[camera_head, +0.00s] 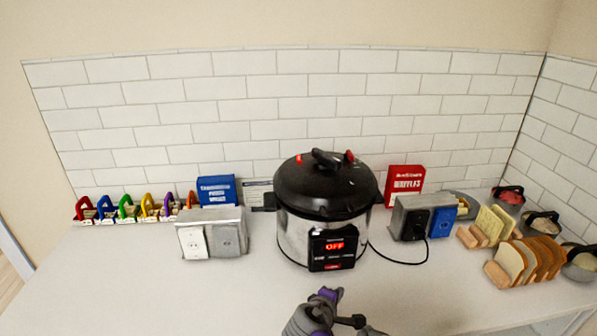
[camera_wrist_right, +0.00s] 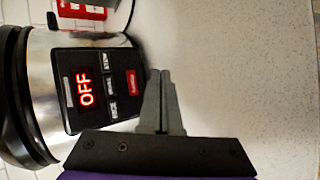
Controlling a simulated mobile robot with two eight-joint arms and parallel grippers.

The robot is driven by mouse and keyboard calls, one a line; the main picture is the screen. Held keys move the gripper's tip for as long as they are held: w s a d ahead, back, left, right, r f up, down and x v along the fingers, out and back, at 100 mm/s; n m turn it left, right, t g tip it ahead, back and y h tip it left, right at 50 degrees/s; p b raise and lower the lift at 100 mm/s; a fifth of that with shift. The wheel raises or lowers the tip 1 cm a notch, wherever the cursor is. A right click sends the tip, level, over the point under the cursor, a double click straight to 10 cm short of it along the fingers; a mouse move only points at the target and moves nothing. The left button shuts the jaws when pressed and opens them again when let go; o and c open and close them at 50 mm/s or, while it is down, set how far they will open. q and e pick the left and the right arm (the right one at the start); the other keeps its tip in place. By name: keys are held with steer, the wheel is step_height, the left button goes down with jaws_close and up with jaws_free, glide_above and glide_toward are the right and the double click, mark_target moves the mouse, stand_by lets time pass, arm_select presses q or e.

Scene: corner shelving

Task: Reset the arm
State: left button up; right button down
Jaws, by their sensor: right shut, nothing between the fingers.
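My right gripper (camera_head: 350,321) shows at the bottom middle of the head view, low in front of the pressure cooker (camera_head: 300,233). In the right wrist view its two grey fingers (camera_wrist_right: 160,100) are together with nothing between them. The cooker has a black lid, a steel body and a black front panel (camera_head: 333,247) with a lit red OFF. The panel also shows in the right wrist view (camera_wrist_right: 95,90), left of the fingers and apart from them. My left gripper is in neither view.
A grey outlet box (camera_head: 228,238) stands left of the cooker, another (camera_head: 412,217) right, with a black cord (camera_head: 398,261). Bread slices in a wooden rack (camera_head: 515,262), bowls (camera_head: 540,225), a red box (camera_head: 402,184), a blue box (camera_head: 217,190) and colourful holders (camera_head: 103,208) line the back. The front counter (camera_head: 150,295) is clear.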

steer(key=s+d+f+m+g+y, duration=0.1)
steer(key=s+m, duration=0.3)
steer(key=s, duration=0.4)
steer(key=s+d+m+g+y, duration=0.1)
steer(key=s+m+y, duration=0.2)
steer(key=s, duration=0.5)
steer(key=s+d+f+m+g+y, duration=0.1)
steer(key=s+m+g+y, duration=0.1)
steer(key=s+m, duration=0.3)
steer(key=s, duration=0.3)
steer(key=shift+d+f+m, duration=0.3)
